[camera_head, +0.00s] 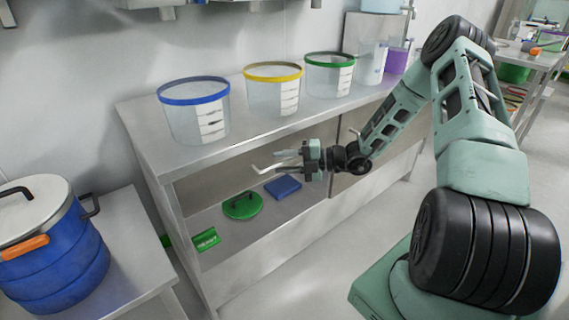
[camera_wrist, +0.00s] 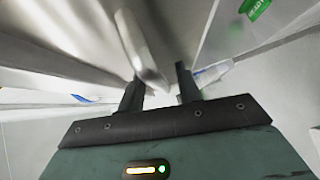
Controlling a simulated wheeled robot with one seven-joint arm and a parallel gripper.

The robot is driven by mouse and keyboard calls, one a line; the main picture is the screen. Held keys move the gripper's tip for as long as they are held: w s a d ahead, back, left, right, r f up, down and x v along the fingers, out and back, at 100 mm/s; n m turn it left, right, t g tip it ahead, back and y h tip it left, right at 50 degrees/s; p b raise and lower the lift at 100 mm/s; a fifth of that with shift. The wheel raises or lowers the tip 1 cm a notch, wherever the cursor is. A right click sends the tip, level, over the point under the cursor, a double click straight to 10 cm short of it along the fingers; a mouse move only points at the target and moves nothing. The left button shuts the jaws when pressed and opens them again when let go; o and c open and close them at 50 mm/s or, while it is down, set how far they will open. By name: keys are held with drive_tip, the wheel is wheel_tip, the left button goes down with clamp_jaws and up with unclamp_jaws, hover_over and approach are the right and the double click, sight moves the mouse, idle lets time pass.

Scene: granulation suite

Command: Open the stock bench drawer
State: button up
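The stock bench (camera_head: 250,140) is a grey metal bench against the wall, with an open compartment on its left and a plain panel (camera_head: 385,150) on its right. My gripper (camera_head: 282,160) reaches across its front, over the open compartment. A pale bent metal bar, seemingly a handle (camera_head: 262,169), shows at the fingertips. In the wrist view a shiny metal bar (camera_wrist: 140,50) ends between my two dark fingers (camera_wrist: 158,90). They stand apart, with a gap beside the bar at the right finger. I cannot tell a drawer front clearly.
Clear tubs with blue (camera_head: 195,110), yellow (camera_head: 272,90) and green (camera_head: 329,75) rims stand on the bench top. A green lid (camera_head: 243,206), a blue item (camera_head: 283,187) and a green sign (camera_head: 206,239) are low inside. A blue pot (camera_head: 50,245) stands at left. Floor in front is clear.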

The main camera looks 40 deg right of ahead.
clamp_jaws()
drive_tip(key=shift+s, duration=0.1)
drive_tip(key=shift+s+r+p, duration=0.1)
drive_tip(key=shift+s+p, duration=0.15)
drive_tip(key=shift+p, duration=0.1)
drive_tip(key=s+d+p, duration=0.1)
drive_tip(key=s+p, duration=1)
drive_tip(key=s, duration=1.9)
drive_tip(key=shift+s, duration=0.15)
drive_tip(key=shift+d, duration=0.1)
unclamp_jaws()
